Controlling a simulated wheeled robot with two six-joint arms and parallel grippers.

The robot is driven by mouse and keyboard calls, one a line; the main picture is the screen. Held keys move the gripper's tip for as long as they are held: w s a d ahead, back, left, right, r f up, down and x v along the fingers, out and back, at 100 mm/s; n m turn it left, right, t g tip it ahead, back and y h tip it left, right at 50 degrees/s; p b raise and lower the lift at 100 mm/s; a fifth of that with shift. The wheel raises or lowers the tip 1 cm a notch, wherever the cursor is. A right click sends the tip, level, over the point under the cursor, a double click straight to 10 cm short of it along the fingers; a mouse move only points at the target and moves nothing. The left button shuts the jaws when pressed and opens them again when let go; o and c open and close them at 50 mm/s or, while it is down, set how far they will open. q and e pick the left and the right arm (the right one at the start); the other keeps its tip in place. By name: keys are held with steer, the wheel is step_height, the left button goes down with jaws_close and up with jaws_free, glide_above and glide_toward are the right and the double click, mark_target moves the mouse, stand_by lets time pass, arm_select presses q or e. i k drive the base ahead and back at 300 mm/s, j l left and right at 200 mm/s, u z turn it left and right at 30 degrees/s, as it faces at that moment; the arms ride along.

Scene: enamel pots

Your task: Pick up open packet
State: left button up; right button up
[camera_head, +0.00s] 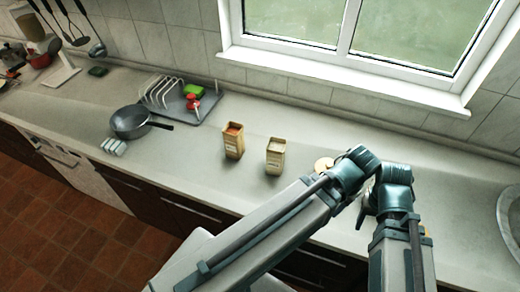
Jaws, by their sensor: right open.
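Two small tan box-shaped packets stand upright on the grey counter, side by side with a gap. The left packet (233,141) shows a reddish-orange top. The right packet (275,157) shows a pale beige top. At this size I cannot tell for sure which of them is open. My right gripper (362,212) is small and partly hidden by my own arm, to the right of both packets and apart from them. It is open and holds nothing that I can see.
A round beige item (323,164) lies beside my arm, partly hidden. A dark pan (131,122) and a grey drying tray with a white rack (163,91) stand to the left. The window wall bounds the back. A sink edge (510,215) is at far right.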

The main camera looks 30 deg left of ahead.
mark_target(275, 147)
steer(key=j+u, duration=0.15)
steer(key=u, duration=0.75)
steer(key=k, duration=0.05)
